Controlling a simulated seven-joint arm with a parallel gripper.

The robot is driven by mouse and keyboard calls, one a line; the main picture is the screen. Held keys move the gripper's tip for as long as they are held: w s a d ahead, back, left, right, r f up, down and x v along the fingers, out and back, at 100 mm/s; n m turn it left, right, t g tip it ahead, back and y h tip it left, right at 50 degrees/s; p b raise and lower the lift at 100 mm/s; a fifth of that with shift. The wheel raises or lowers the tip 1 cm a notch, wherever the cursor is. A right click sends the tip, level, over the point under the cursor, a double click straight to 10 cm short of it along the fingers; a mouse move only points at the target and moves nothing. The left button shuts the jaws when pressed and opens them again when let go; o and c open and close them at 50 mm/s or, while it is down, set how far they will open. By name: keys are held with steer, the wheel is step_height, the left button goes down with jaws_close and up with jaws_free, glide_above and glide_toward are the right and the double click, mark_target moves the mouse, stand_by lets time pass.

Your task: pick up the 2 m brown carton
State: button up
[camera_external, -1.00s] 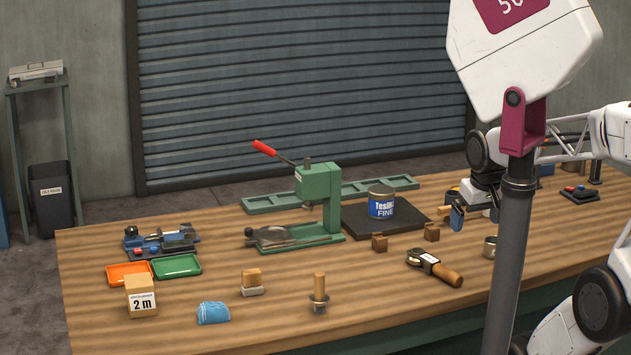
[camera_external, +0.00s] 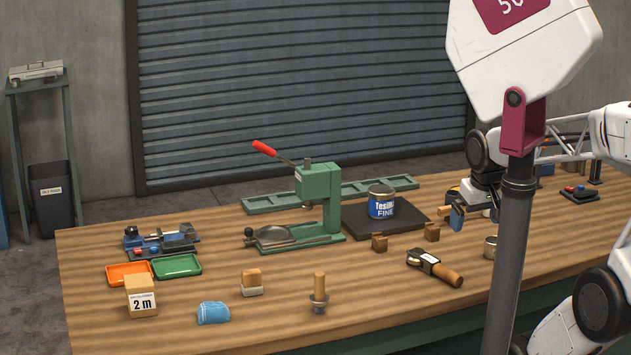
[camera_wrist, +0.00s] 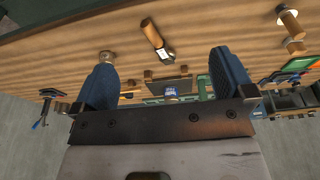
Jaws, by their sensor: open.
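The brown carton (camera_external: 141,297), marked "2 m" on a white label, stands upright at the front left of the workbench in the external view. I cannot pick it out with certainty in the wrist view. My gripper (camera_external: 474,214) is far to its right, above the right part of the bench and partly behind a grey post. In the wrist view my gripper (camera_wrist: 163,62) shows two blue fingers spread wide with nothing between them.
Orange (camera_external: 129,273) and green trays (camera_external: 177,266) lie just behind the carton; a blue cloth-like item (camera_external: 213,313) is to its right. A green press (camera_external: 318,195), a Teslin tin (camera_external: 381,203) and a wooden-handled tool (camera_external: 435,268) lie between the carton and my gripper.

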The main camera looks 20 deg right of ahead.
steer(key=shift+a, duration=0.1)
steer(key=w+a+m+g+y, duration=0.1)
steer(key=w+a+m+y, duration=0.2)
steer(key=w+a, duration=0.55)
steer(key=w+a+f+m+y, duration=0.1)
steer(key=w+a+m+y, duration=0.15)
steer(key=w+a, duration=0.65)
steer(key=w+a+m+g+y, duration=0.1)
steer(key=w+a+m+y, duration=0.2)
steer(key=a, duration=1)
steer(key=m+y, duration=0.5)
steer(key=m, duration=0.5)
glide_toward(140, 280)
steer(key=x, duration=0.3)
steer(key=shift+d, duration=0.15)
steer(key=shift+x, duration=1.3)
